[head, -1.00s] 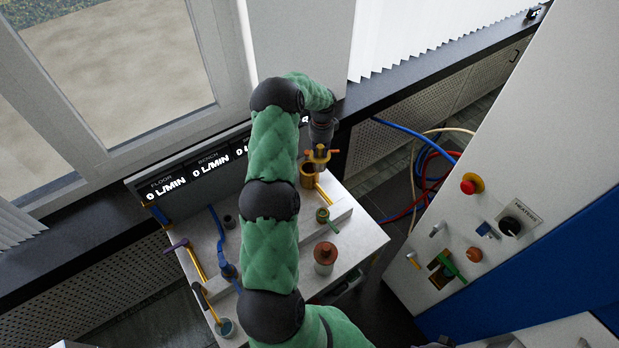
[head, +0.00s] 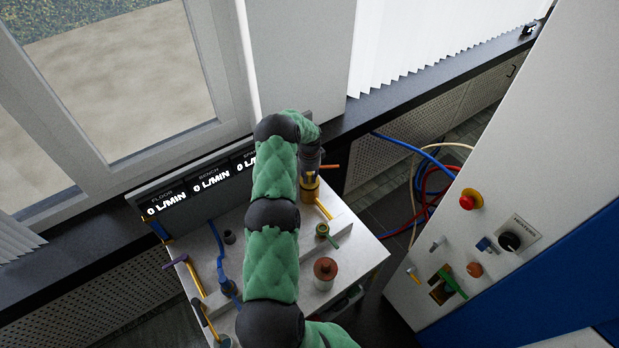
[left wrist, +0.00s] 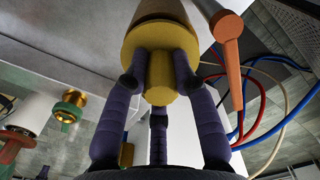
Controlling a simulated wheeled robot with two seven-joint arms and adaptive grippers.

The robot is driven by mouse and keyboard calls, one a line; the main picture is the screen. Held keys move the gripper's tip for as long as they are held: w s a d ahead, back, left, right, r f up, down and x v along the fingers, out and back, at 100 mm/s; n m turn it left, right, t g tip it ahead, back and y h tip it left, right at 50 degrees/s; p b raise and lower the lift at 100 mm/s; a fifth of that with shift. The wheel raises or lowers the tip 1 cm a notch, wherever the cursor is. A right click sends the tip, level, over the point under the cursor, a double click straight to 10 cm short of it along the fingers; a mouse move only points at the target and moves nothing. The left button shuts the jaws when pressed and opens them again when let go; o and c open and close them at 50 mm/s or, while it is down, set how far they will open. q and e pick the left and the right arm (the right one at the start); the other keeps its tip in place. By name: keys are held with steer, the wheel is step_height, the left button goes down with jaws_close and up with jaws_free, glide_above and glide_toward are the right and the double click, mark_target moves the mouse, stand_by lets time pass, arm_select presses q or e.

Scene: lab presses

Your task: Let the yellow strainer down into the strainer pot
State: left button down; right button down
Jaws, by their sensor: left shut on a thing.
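My left gripper (head: 311,167) comes down from above at the strainer pot (head: 309,191), a brass-coloured upright cylinder at the back right of the white bench. In the left wrist view its three dark fingers (left wrist: 160,82) are closed around the knob of the yellow strainer (left wrist: 160,38). The strainer's round yellow face fills the upper middle there. A tan cylindrical body shows beyond it. In the head view the gripper and arm hide most of the strainer, directly over the pot's mouth. I cannot tell how deep it sits. My right gripper is not in view.
An orange bar (head: 330,166) sticks out right beside the gripper, and shows close by in the left wrist view (left wrist: 229,60). A yellow lever (head: 323,208) slants from the pot. A small green-handled valve (head: 322,231) and a brown-topped fitting (head: 325,270) stand nearer. Hoses (head: 420,180) lie to the right.

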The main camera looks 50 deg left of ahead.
arm_select(q)
steer(key=shift+a+f, duration=0.1)
steer(key=shift+f, duration=0.35)
steer(key=c, duration=1)
jaws_free()
steer(key=shift+f, duration=0.1)
